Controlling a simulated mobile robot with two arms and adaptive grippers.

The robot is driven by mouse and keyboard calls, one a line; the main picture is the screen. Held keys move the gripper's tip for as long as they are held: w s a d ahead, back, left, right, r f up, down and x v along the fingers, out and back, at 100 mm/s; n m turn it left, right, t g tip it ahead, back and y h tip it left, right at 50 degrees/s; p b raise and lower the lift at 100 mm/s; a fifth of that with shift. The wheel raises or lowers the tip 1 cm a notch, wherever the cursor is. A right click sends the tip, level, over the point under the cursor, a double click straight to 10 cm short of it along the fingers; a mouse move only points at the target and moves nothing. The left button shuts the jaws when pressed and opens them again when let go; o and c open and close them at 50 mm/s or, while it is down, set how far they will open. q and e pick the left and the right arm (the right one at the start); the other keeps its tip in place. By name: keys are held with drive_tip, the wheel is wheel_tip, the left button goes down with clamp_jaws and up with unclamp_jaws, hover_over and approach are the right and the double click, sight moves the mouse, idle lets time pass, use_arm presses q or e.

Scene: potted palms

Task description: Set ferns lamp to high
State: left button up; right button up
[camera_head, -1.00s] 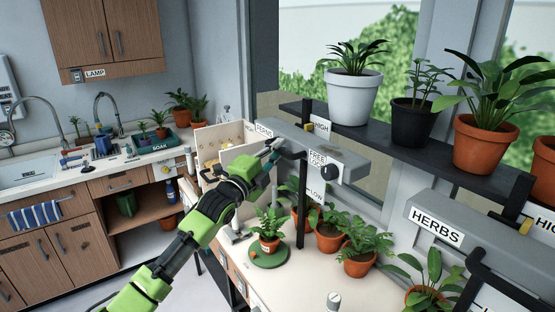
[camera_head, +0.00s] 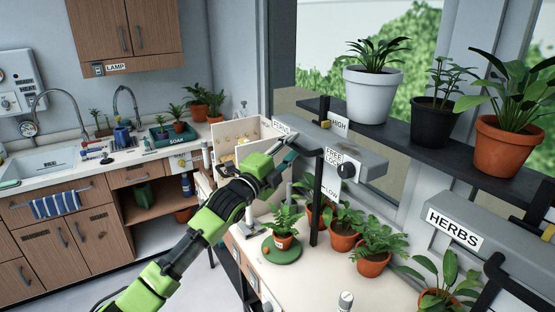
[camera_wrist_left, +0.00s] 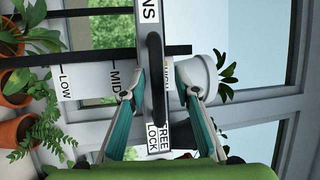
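The ferns lamp (camera_head: 318,137) is a long grey bar on a black upright post (camera_head: 315,205). A black knob (camera_head: 347,171) with a FREE/LOCK label sits on its near end; its setting is unclear. The HIGH tag (camera_head: 340,123) shows just above the bar, the LOW tag (camera_head: 330,191) well below. In the left wrist view the MID tag (camera_wrist_left: 115,80) is uncovered and the HIGH tag is partly hidden. My right gripper is out of view.
Potted ferns (camera_head: 378,248) and a green saucer (camera_head: 281,249) stand on the bench below the lamp. A shelf (camera_head: 425,142) with a white pot (camera_head: 372,95) lies behind it. The herbs lamp (camera_head: 480,225) is at right. A sink counter (camera_head: 85,165) is at left.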

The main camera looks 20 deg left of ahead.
use_arm(q)
drive_tip(key=v, duration=1)
drive_tip(key=shift+s+r, duration=0.15)
drive_tip(key=shift+s, duration=0.1)
drive_tip(key=shift+a, duration=0.1)
